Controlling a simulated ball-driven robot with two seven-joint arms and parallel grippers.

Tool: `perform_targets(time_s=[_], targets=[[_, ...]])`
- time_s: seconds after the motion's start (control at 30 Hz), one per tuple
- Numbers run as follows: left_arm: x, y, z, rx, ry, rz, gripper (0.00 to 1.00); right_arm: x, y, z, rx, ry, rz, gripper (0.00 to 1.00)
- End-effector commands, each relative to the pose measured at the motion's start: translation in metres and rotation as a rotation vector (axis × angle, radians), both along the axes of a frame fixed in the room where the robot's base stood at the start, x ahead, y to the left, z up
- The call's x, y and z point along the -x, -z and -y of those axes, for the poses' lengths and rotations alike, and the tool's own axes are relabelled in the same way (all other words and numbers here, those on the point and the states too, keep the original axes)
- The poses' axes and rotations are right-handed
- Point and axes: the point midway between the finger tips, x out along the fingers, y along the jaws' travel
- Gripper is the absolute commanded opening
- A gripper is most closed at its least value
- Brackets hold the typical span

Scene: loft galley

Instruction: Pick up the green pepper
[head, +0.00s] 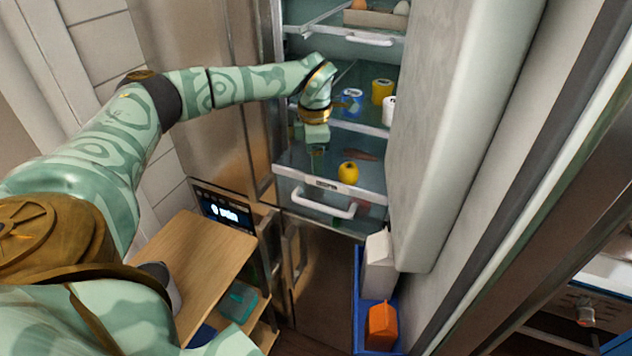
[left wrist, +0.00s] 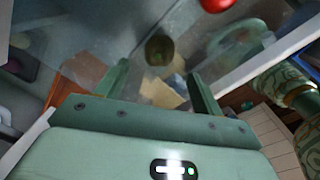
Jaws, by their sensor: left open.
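My left gripper (head: 316,152) reaches into the open fridge, over the clear drawer, with its jaws pointing down. In the left wrist view its two fingers (left wrist: 158,69) are apart. Between and beyond them lies a small dark olive-green round thing (left wrist: 158,49), which seems to be the green pepper; it is dim and blurred. Nothing is seen held between the fingers. In the head view the pepper is not clearly visible; the gripper covers that part of the drawer. My right gripper is not in view.
A yellow fruit or pepper (head: 348,173) and a brownish long item (head: 360,154) are in the drawer (head: 326,184). A yellow can (head: 382,91) stands on the shelf above. The open fridge door (head: 450,130) bounds the right. A red round thing (left wrist: 215,4) shows in the wrist view.

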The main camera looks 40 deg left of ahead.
Motion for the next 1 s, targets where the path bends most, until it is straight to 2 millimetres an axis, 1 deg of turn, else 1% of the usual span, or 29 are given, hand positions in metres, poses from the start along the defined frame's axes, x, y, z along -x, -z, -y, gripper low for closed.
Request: perform_targets(time_s=[0.03,0.1,0.2,0.37,0.6,0.7,0.83,0.87,0.9,0.97,1.0], targets=[[0.000,0.013,0.000,0.000,0.001,-0.003,0.68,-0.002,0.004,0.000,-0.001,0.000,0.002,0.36],[-0.001,0.021,0.000,0.001,0.001,-0.001,0.68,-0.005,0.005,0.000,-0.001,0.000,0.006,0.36],[-0.001,0.029,0.000,0.001,0.000,-0.001,0.68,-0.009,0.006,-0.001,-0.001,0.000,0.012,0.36],[-0.002,0.039,0.000,0.001,0.000,-0.001,0.68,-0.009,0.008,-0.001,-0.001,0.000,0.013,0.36],[-0.006,0.078,0.000,0.000,0.000,-0.001,0.68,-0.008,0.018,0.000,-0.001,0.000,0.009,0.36],[-0.006,0.082,0.000,0.001,0.000,0.001,0.68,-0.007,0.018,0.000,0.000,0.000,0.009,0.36],[-0.007,0.081,0.000,0.001,0.000,0.001,0.68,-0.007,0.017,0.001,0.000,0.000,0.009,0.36],[-0.007,0.081,0.000,0.001,0.000,0.001,0.65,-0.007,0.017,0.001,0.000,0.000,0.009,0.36],[-0.007,0.081,0.000,0.001,0.000,0.001,0.54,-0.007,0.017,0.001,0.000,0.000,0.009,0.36],[-0.007,0.081,0.000,0.001,0.000,0.001,0.37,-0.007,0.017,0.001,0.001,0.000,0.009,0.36],[-0.007,0.081,0.000,0.001,0.000,0.001,0.26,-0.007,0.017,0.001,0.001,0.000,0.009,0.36]])
